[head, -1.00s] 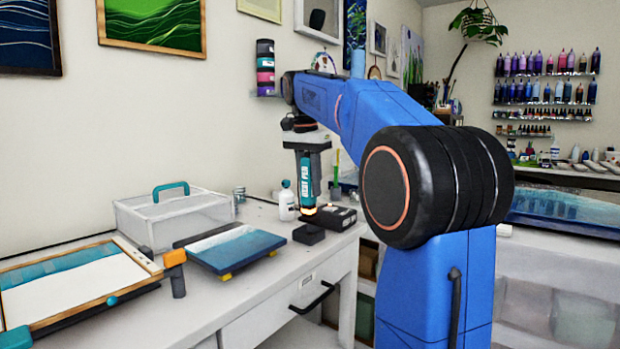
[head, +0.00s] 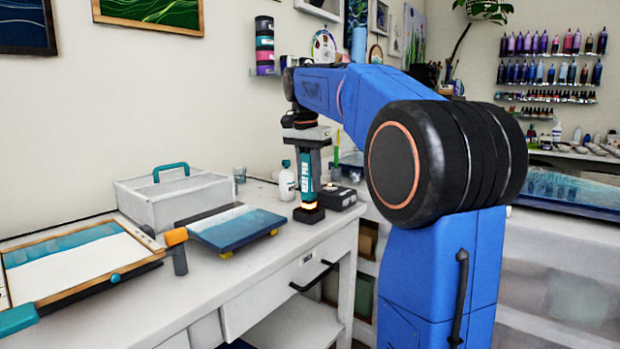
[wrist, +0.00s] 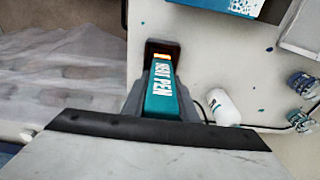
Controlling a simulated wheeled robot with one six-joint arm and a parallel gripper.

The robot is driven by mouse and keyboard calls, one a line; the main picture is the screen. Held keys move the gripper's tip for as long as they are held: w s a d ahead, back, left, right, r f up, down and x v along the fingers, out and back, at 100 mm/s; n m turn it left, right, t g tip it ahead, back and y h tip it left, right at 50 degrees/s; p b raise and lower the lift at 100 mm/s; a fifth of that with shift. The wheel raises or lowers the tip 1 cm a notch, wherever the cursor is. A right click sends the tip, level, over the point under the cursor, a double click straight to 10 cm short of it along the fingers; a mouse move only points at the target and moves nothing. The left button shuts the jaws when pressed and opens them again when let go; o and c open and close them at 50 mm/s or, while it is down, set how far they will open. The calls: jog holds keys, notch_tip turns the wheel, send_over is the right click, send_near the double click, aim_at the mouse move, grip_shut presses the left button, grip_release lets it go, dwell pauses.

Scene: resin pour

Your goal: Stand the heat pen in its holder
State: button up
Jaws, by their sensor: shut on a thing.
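The heat pen (head: 307,178) is teal and black with white lettering and an orange glowing lower end. It stands about upright in my gripper (head: 308,160), which is shut on its upper part. The holder (head: 308,215) is a small black block near the desk's front edge. The pen's glowing end meets the top of the holder, and I cannot tell how deep it sits. In the wrist view, the pen (wrist: 163,92) runs from my gripper (wrist: 165,105) to the dark holder (wrist: 152,50), with the glow within the holder's outline.
A black box (head: 342,197) is close to the right of the holder, and a white bottle (head: 286,184) stands behind. A blue-and-white panel (head: 238,228) lies to the left, beside an orange-headed tool (head: 177,240). The desk (head: 280,258) is clear in front.

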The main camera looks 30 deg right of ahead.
jog(key=o, duration=1.1)
jog(key=shift+o, duration=0.2)
jog(key=shift+r, duration=0.1)
jog(key=r, duration=0.5)
jog(key=a+r, duration=0.1)
jog(key=r, duration=0.5)
jog(key=a+r, duration=0.1)
jog(key=r, duration=0.5)
jog(key=shift+s, duration=0.35)
jog(key=s+a+f+n+t, duration=0.1)
jog(key=s+a+f+n, duration=0.3)
jog(key=s+f, duration=0.6)
jog(key=s+a+f+n+t+y, duration=0.1)
jog(key=s+a+f+n, duration=0.4)
jog(key=f, duration=1.3)
jog(key=s+a+f+n+t, duration=0.2)
jog(key=s+a+f+n, duration=0.3)
jog(key=s+f, duration=0.9)
jog(key=shift+s+f, duration=0.35)
jog(key=shift+f, duration=0.15)
